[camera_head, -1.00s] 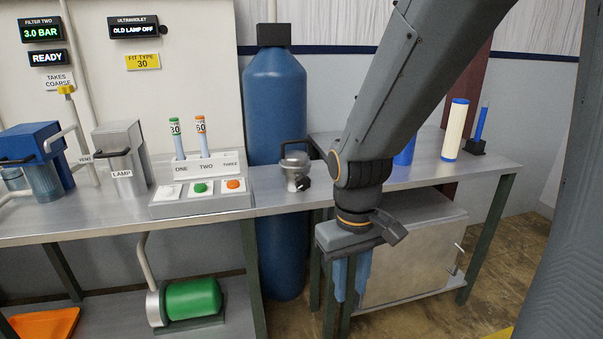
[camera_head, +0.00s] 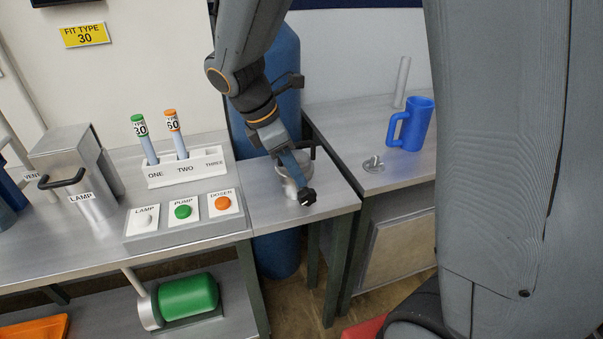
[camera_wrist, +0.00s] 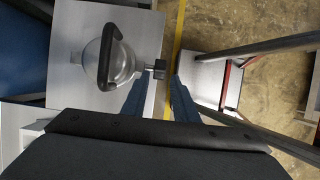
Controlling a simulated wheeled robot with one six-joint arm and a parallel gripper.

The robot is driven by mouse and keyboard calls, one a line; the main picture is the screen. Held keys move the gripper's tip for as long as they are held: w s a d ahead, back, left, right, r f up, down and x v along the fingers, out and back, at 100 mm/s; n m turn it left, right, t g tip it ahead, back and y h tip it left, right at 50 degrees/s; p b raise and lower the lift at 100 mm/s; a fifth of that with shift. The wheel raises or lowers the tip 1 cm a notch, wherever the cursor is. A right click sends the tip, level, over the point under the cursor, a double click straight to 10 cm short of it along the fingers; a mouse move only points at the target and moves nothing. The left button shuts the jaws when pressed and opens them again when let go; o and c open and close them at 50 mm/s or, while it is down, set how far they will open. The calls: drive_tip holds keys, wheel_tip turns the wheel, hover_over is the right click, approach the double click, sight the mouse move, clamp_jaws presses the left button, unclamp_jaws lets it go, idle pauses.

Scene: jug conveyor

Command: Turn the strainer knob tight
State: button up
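The strainer (camera_head: 288,174) is a small rounded metal body with a black handle, near the right end of the bench, partly hidden behind my gripper. Its black knob (camera_head: 307,196) sticks out at the front, to the lower right of the body. In the wrist view the strainer (camera_wrist: 117,66) is at upper left and the knob (camera_wrist: 159,69) is on a short stem at its right. My gripper (camera_wrist: 159,82) has its two blue fingers apart, with the knob at their tips, roughly between them. In the head view my gripper (camera_head: 294,178) points down at the knob. I cannot tell whether they touch.
A control box (camera_head: 185,230) with lamp, pump and dozer buttons stands left of the strainer, below a rack (camera_head: 187,172) holding two tubes. A lamp housing (camera_head: 85,175) is farther left. A blue mug (camera_head: 411,125) and a small metal part (camera_head: 373,164) stand on the right table.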

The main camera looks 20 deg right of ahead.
sight(307, 190)
drive_tip(key=shift+p+x, duration=0.4)
drive_tip(key=shift+x, duration=3.5)
drive_tip(key=shift+d, duration=0.15)
clamp_jaws()
